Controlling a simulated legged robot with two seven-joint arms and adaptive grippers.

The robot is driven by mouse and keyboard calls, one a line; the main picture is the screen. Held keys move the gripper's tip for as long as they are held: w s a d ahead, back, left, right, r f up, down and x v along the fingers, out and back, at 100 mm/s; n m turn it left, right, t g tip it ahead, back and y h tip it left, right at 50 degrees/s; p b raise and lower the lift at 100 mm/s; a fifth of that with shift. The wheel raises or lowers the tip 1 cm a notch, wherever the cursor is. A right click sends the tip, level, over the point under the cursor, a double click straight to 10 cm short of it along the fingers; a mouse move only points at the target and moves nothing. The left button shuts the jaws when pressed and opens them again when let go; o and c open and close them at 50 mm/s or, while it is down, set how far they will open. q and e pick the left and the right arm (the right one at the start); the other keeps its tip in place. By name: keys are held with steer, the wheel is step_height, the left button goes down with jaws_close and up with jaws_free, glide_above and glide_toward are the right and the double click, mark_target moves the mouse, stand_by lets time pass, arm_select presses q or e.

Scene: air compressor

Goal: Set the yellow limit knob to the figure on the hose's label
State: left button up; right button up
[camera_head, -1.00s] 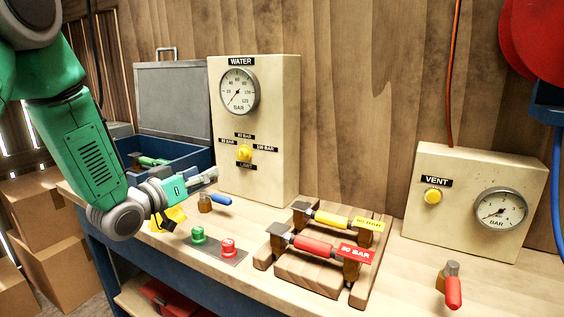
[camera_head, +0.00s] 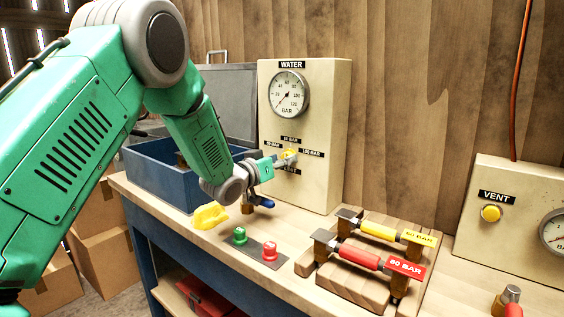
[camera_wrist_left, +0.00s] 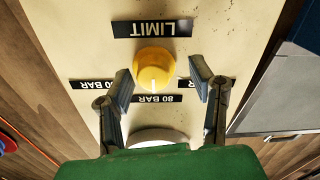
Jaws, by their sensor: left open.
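The yellow limit knob (camera_head: 291,153) is on the front of the cream WATER panel (camera_head: 322,150). In the left wrist view the knob (camera_wrist_left: 155,66) appears upside down, with a pale mark on its edge toward the 80 BAR label (camera_wrist_left: 157,98). My left gripper (camera_head: 286,160) is at the knob. Its open fingers (camera_wrist_left: 160,70) stand on both sides of the knob, with gaps visible. A red hose piece (camera_head: 360,256) with a red 80 BAR label (camera_head: 404,267) lies on a wooden rack, beside a yellow one (camera_head: 380,231) whose label figure is unclear. My right gripper is out of view.
A gauge (camera_head: 289,94) sits above the knob. Green (camera_head: 240,236) and red (camera_head: 269,250) knobs, a yellow cloth (camera_head: 210,216) and a blue-handled valve (camera_head: 262,202) are on the bench below my arm. A VENT box (camera_head: 505,235) stands at right.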

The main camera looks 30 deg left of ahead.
arm_select(q)
steer(key=shift+d+r, duration=0.1)
steer(key=shift+d, duration=0.35)
steer(key=c, duration=1.1)
steer(key=shift+a+m, duration=0.2)
steer(key=shift+m, duration=0.2)
steer(key=shift+d+m+b, duration=0.15)
steer(key=shift+m+b, duration=0.6)
steer(key=shift+m, duration=4.75)
steer(key=shift+s+f, duration=0.1)
steer(key=shift+f, duration=0.1)
